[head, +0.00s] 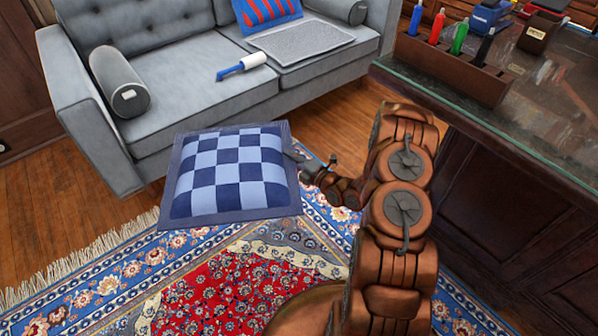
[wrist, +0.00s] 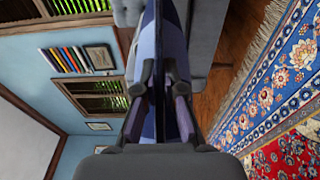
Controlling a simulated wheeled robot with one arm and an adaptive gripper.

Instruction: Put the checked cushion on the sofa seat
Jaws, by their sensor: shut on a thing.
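The checked cushion (head: 232,172), in light and dark blue squares with a dark blue border, is held out flat above the rug, in front of the sofa. My gripper (head: 302,160) is shut on its right edge. In the wrist view the cushion (wrist: 158,60) shows edge-on between the fingers of my gripper (wrist: 160,95). The grey sofa seat (head: 185,120) is behind the cushion, and the cushion overlaps its front in the head view. I cannot tell the exact gap between them.
On the sofa are a grey bolster (head: 119,82) at left, a blue-handled lint roller (head: 240,67), a grey mat (head: 300,50) and a red-striped blue cushion (head: 266,14). A glass-topped desk (head: 545,130) with a pen holder (head: 450,68) stands right. The left seat has free room.

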